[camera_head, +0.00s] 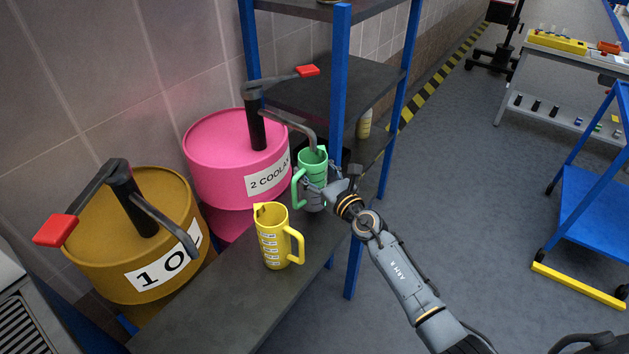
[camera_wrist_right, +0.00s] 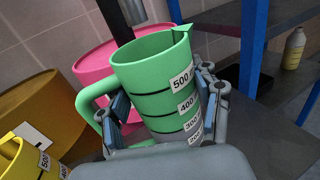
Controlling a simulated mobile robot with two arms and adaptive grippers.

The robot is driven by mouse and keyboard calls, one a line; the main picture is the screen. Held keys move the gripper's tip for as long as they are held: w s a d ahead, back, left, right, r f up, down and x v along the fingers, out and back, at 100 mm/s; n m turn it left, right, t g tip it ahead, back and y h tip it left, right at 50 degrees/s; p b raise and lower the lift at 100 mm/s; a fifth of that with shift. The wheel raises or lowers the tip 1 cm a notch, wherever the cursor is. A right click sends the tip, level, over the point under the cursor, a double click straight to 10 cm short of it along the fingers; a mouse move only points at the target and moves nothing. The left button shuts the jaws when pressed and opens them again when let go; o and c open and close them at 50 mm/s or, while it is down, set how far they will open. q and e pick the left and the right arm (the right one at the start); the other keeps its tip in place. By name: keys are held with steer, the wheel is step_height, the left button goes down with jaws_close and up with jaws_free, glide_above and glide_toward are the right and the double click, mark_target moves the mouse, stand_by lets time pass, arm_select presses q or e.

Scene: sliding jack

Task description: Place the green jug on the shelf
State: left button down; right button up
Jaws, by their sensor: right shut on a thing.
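The green jug (camera_head: 310,168) is upright at the far end of the dark bench (camera_head: 215,315), beside a blue post. It has a handle on its left and volume labels. In the head view its mouth is under the spout of the pink drum's pump. My right gripper (camera_head: 322,190) is shut around the jug's body; the wrist view also shows the jug (camera_wrist_right: 152,75) between the two fingers. I cannot tell whether its base touches the bench. The shelf (camera_head: 325,88) is a dark board between blue posts, behind the jug. My left gripper is not in view.
A yellow jug (camera_head: 272,240) stands near on the bench. The pink drum (camera_head: 215,150) and the ochre drum (camera_head: 150,265) have pumps with red handles. A pale bottle (camera_head: 364,124) stands on a lower board. A blue cart (camera_head: 595,215) stands right; open floor lies between.

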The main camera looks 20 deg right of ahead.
mark_target(320, 185)
step_height(320, 185, down, 3)
steer(key=shift+f+b, duration=0.1)
steer(key=shift+b, duration=1.1)
steer(key=o, duration=1.8)
steer(key=shift+f, duration=0.1)
steer(key=shift+s, duration=0.1)
